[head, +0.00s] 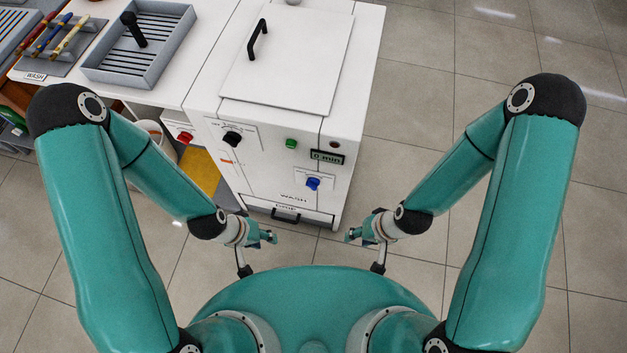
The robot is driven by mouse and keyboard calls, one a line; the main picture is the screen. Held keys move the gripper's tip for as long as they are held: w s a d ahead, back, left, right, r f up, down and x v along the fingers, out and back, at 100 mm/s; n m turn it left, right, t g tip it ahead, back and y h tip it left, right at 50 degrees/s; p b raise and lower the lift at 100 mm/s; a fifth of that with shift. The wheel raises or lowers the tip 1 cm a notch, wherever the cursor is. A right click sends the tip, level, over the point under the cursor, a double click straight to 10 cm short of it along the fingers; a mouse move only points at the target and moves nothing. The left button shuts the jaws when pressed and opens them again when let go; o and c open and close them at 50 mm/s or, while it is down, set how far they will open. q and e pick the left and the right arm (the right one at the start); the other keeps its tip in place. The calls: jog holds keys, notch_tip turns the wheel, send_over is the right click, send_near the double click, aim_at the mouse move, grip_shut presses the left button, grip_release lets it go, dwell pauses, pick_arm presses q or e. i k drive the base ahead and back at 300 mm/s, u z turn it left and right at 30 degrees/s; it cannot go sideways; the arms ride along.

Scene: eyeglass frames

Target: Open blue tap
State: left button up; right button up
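The blue tap (313,184) is a small blue knob on the front of the white wash cabinet (262,170), below the "0 min" display (327,157). My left gripper (270,237) is in front of the cabinet's lower part, below and left of the tap in the picture. My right gripper (352,235) is below and right of the tap. Both grippers are apart from the tap, and I see nothing held in either. Their fingers are too small in view to tell whether they are open or shut.
The cabinet front also has a black knob (232,138), a green button (291,144) and a low drawer handle (286,216). A lid (290,60) with a black handle lies on top. A red knob (185,137) is left. Tiled floor (420,110) is clear at right.

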aim_at(312, 183)
jog(key=z, duration=0.55)
jog(key=k, duration=2)
jog(key=u, duration=0.75)
jog(key=i, duration=1)
jog(key=z, duration=0.15)
